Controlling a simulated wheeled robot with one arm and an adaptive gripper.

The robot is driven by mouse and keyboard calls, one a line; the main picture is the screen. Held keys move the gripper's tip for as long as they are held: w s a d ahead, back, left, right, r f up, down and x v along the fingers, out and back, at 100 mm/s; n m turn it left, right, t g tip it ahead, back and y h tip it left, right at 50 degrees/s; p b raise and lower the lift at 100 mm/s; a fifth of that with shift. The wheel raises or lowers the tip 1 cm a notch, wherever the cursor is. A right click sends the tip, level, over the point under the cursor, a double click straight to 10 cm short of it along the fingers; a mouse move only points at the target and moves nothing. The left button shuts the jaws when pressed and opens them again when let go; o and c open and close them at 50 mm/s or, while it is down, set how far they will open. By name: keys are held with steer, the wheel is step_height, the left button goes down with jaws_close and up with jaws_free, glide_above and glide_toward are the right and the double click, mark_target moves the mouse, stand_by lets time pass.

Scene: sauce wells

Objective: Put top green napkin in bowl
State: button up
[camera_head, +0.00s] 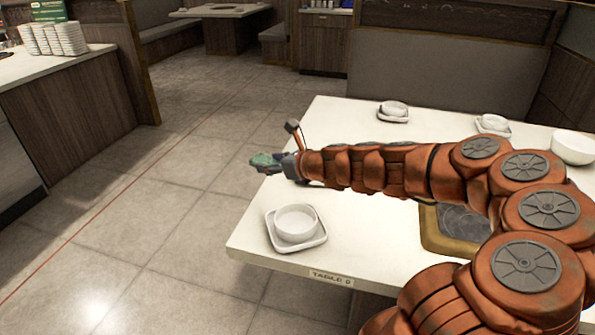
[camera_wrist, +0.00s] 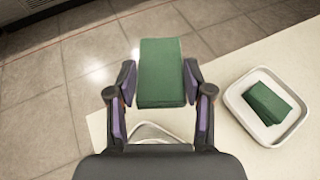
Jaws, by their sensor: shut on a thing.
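My gripper (camera_head: 280,163) is shut on a green napkin (camera_wrist: 161,72), a folded block held between the two fingers in the wrist view. In the head view the held napkin (camera_head: 263,161) shows at the arm's tip, beyond the table's left edge and above the floor. A second green napkin (camera_wrist: 268,102) lies in a white square dish (camera_wrist: 292,124) to the right in the wrist view. A white bowl (camera_head: 296,221) stands on a square plate (camera_head: 318,240) at the table's near left corner, below the gripper in the picture. The bowl's inside looks empty.
The white table (camera_head: 250,238) has other bowls at the back, (camera_head: 394,107) and (camera_head: 493,122), and a larger bowl (camera_head: 573,146) at right. A framed dark panel (camera_head: 432,238) is set into the table, partly hidden by my arm. Open floor lies left.

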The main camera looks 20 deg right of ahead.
mark_target(255, 163)
steer(key=shift+m+t+h, duration=0.4)
steer(key=shift+m+h, duration=0.2)
steer(key=shift+h, duration=0.1)
steer(key=w+a, duration=0.1)
steer(key=a+r, duration=0.1)
steer(key=w+a, duration=0.1)
steer(key=shift+w+a+r, duration=0.3)
steer(key=shift+a+r, duration=0.05)
steer(key=shift+a, duration=0.05)
steer(key=shift+w+a+r+h, duration=0.3)
steer(key=shift+w+a+r, duration=0.2)
steer(key=shift+a, duration=0.1)
